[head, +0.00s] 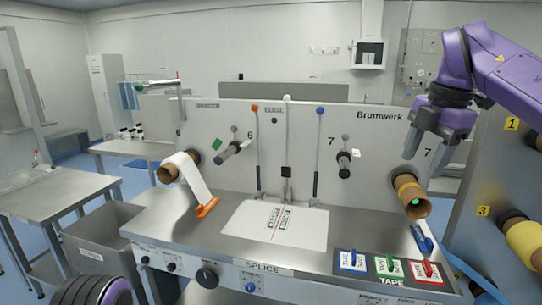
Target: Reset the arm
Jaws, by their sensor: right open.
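My right arm (500,75) is purple and comes in from the upper right. My right gripper (423,160) hangs down in front of the right side of the Brumwerk machine panel (380,140). Its jaws are open and I see nothing between them. It is just above a brown roll core (415,205) on the right spindle, apart or touching I cannot tell. My left gripper is not in view; only a dark, purple-edged part of mine shows at the bottom left.
A white web roll (182,165) with an orange-tipped tail sits on the left spindle. The splice table (180,225) has a white plate (275,224), tape pads (388,265) and a blue tool (421,238). More rolls (525,243) stand at right. A steel table (50,200) is at left.

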